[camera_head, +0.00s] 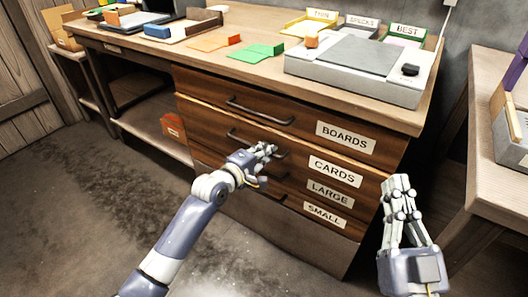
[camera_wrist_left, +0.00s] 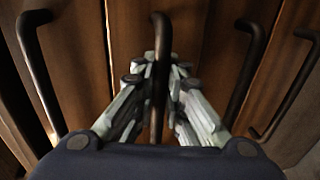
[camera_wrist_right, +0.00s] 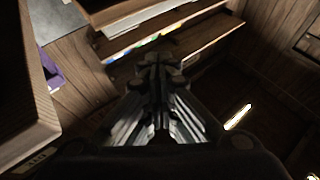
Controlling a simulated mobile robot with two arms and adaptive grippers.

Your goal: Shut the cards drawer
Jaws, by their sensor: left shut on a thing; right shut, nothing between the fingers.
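The cards drawer (camera_head: 300,160), with its white CARDS label (camera_head: 335,171), is the second one down in the wooden cabinet. Its top edge shows as a pale line, and it looks slightly out from the front. My left gripper (camera_head: 265,151) is shut around its dark bar handle (camera_wrist_left: 161,55), which runs between the fingers in the left wrist view. My right gripper (camera_head: 399,190) is shut and empty, beside the cabinet's right front corner. In the right wrist view, its fingers (camera_wrist_right: 160,65) point toward a drawer edge with coloured pieces (camera_wrist_right: 155,38).
The boards drawer (camera_head: 290,108) is above, the large drawer label (camera_head: 330,193) and small drawer label (camera_head: 324,215) below. Another table (camera_head: 490,170) is at right. The floor at left is clear.

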